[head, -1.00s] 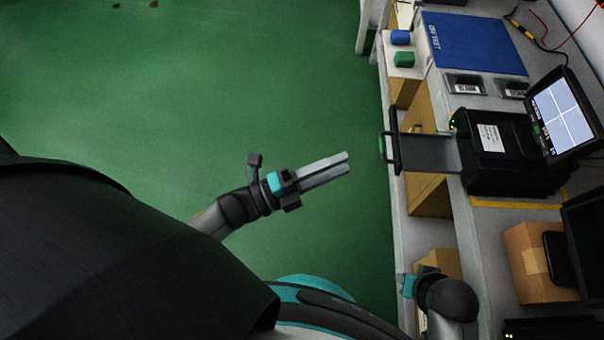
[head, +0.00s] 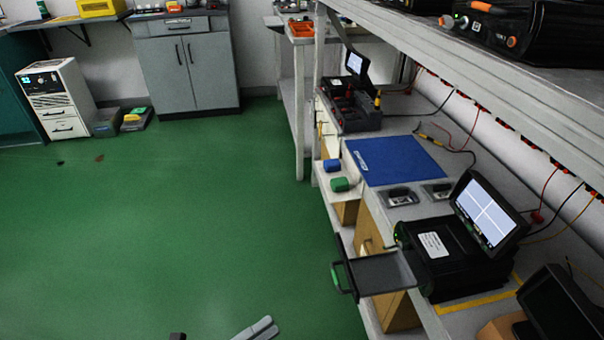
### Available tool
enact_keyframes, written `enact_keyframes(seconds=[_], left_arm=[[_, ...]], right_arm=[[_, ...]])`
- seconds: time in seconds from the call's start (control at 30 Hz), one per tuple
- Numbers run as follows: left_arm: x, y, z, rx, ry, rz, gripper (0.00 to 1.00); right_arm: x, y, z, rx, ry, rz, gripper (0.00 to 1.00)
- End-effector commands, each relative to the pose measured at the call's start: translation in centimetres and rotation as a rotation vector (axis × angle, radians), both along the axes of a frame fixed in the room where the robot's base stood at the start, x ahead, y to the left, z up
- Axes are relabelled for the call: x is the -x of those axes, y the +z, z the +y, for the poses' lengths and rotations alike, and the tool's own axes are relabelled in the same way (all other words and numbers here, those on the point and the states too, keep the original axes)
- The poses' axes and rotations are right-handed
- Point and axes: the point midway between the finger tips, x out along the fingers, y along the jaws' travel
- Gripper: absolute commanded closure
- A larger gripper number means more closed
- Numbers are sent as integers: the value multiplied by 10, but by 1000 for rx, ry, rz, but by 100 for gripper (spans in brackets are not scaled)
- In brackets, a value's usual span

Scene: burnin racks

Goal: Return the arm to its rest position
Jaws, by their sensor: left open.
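My left gripper (head: 258,330) shows only at the bottom edge of the head view, with its pale fingertips over the green floor. It is open and I see nothing between the fingers. The rest of that arm is below the picture. My right gripper is out of view. To the right of the left gripper, apart from it, a black tester (head: 445,258) with a lit screen stands on the bench, its drawer (head: 382,272) pulled out toward the aisle.
The green floor (head: 170,230) is wide and clear. A grey cabinet (head: 187,75) stands at the back.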

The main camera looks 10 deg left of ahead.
Motion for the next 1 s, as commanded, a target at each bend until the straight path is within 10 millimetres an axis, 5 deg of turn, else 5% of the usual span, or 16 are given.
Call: enact_keyframes(seconds=[0.13,0.27,0.4,0.53,0.67,0.8,1.0], left_arm=[[-4,-5,4,9,25,41,59],[-16,-31,20,52,130,214,59],[-23,-81,49,143,325,519,59],[-9,-133,76,243,526,807,59],[24,-181,97,349,739,1083,59],[76,-223,110,458,982,1358,59],[150,-252,114,566,1276,1634,59]], right_arm=[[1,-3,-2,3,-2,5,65],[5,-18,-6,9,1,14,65],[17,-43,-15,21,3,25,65],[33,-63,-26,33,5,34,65],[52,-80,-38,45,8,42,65],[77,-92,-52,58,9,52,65],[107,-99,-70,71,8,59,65]])
